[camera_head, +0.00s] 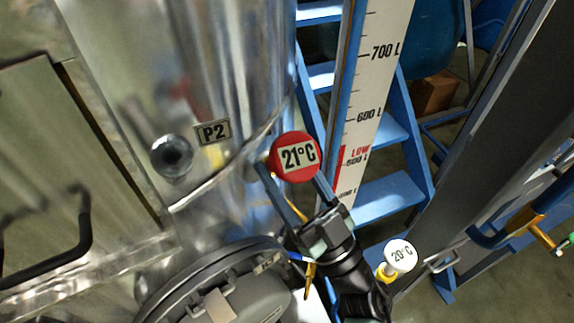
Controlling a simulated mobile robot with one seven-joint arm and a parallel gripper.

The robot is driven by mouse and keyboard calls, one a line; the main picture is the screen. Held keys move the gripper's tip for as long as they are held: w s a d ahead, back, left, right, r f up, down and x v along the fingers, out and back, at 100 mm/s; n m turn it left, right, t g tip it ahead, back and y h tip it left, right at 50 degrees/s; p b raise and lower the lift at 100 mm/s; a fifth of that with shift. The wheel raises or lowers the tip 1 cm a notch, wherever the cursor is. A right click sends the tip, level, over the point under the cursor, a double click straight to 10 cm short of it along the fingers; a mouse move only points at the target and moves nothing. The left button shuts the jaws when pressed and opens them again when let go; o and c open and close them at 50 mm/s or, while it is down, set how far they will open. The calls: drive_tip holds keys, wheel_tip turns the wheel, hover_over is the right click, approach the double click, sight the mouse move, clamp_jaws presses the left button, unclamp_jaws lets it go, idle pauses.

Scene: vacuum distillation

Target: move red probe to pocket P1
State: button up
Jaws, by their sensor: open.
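The red probe (296,157) has a round red head with a dial reading 21°C, beside the steel vessel. Its stem is mostly hidden behind the head. My gripper (291,175) is open, with one finger on each side of the red head's lower part. I cannot tell whether the fingers touch it. A metal pocket (171,157) with a round opening sits on the vessel wall, next to a label reading P2 (213,132). No label reading P1 shows in this view.
A white-headed probe reading 20°C (401,255) stands right of my arm. A round grey lid (225,295) lies below the vessel. A level scale (372,90) and blue ladder (392,195) stand behind. A dark handle (82,235) is at left.

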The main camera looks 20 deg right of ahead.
drive_tip(key=b+v, duration=0.6)
drive_tip(key=v, duration=0.7)
idle(2.0)
